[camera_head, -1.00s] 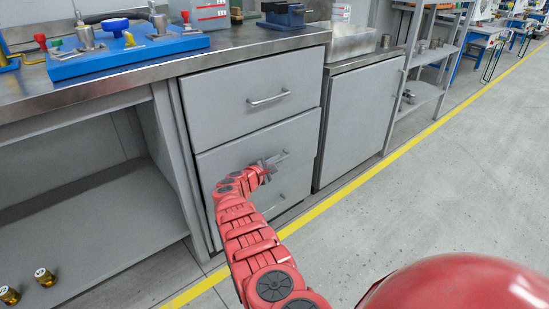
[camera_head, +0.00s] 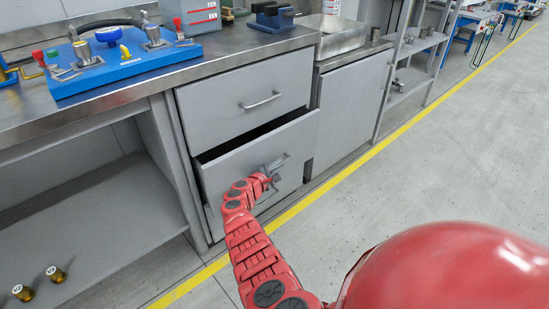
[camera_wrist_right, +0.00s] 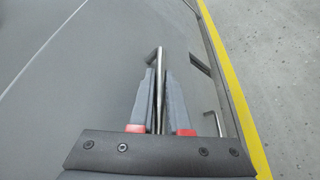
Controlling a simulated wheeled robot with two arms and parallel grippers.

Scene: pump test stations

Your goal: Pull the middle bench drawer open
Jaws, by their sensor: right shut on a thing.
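The middle bench drawer (camera_head: 235,172) is pulled partly out of the grey bench cabinet, with a dark gap showing above its front. My right gripper (camera_head: 275,172) is at the drawer's front, shut on its bar handle. In the right wrist view the two fingers (camera_wrist_right: 160,95) lie on either side of the metal drawer handle (camera_wrist_right: 158,62), whose bent end sticks out beyond them. My left gripper is not in view.
The closed top drawer (camera_head: 240,95) with its own handle is above. A yellow floor line (camera_head: 300,207) runs along the bench front. A blue board with fittings (camera_head: 125,62) stands on the benchtop. Two brass pieces (camera_head: 40,283) sit on the lower shelf at left. The grey floor at right is clear.

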